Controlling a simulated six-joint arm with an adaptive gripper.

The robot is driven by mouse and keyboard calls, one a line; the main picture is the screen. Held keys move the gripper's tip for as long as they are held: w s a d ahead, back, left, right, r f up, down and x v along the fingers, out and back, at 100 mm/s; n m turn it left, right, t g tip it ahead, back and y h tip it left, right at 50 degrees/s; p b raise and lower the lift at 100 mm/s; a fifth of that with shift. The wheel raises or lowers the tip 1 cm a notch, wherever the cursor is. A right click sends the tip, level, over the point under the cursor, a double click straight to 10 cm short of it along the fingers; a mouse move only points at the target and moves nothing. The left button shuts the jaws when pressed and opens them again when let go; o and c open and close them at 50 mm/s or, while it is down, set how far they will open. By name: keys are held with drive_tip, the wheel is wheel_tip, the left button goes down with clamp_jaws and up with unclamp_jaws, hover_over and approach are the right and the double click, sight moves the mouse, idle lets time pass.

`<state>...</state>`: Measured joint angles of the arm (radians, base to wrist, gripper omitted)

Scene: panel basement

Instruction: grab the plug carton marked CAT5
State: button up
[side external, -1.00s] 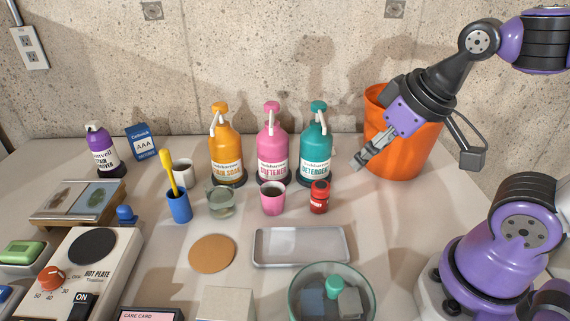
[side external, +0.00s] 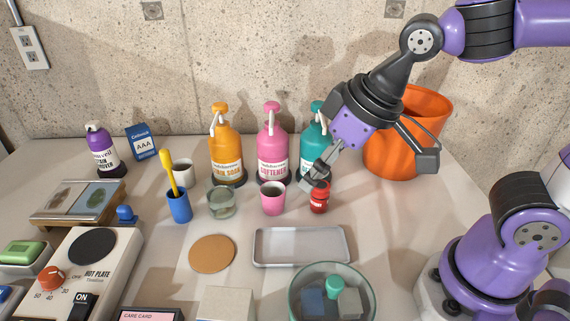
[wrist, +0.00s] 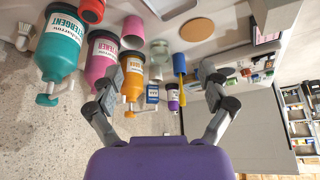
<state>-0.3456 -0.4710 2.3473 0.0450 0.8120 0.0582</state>
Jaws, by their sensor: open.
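No carton with a readable CAT5 mark shows in either view. The one carton with a readable mark is blue with a white label reading AAA (side external: 142,143), upright at the back left by the wall. In the wrist view this blue carton (wrist: 152,94) shows small between my fingers, well beyond them. A plain pale box (side external: 226,304) at the front edge is cut off, and no mark shows on it. My gripper (side external: 313,181) is open and empty, in front of the teal detergent bottle (side external: 316,145) and near the small red bottle (side external: 319,198).
Orange (side external: 226,150) and pink (side external: 272,148) pump bottles stand between my gripper and the blue carton. Cups, a blue holder (side external: 179,207) and a purple bottle (side external: 101,151) are also left. A tray (side external: 302,262) and glass bowl (side external: 330,271) lie in front. An orange bin (side external: 400,150) stands right.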

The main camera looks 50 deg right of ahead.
drive_tip(key=a+f+n+y, duration=0.1)
drive_tip(key=a+f+n, duration=0.15)
drive_tip(key=a, duration=0.75)
drive_tip(key=n+g, duration=0.2)
drive_tip(key=n, duration=0.1)
hover_over(232, 303)
drive_tip(key=s, duration=0.1)
drive_tip(key=shift+s+d+f, duration=0.1)
drive_tip(key=shift+d+f, duration=0.1)
drive_tip(key=shift+f, duration=0.35)
drive_tip(key=shift+d+f, duration=0.15)
drive_tip(key=shift+f, duration=0.35)
drive_tip(key=x, duration=0.4)
drive_tip(key=shift+a+f, duration=0.3)
drive_tip(key=shift+f, duration=0.05)
drive_tip(key=x, duration=0.2)
drive_tip(key=d+x, duration=0.1)
drive_tip(key=x, duration=0.1)
drive_tip(key=shift+a+f, duration=0.1)
drive_tip(key=shift+f, duration=0.15)
drive_tip(key=shift+a+f+t+y, duration=0.2)
drive_tip(key=shift+f+t+y, duration=0.1)
drive_tip(key=shift+f, duration=0.25)
drive_tip(key=c, duration=1.3)
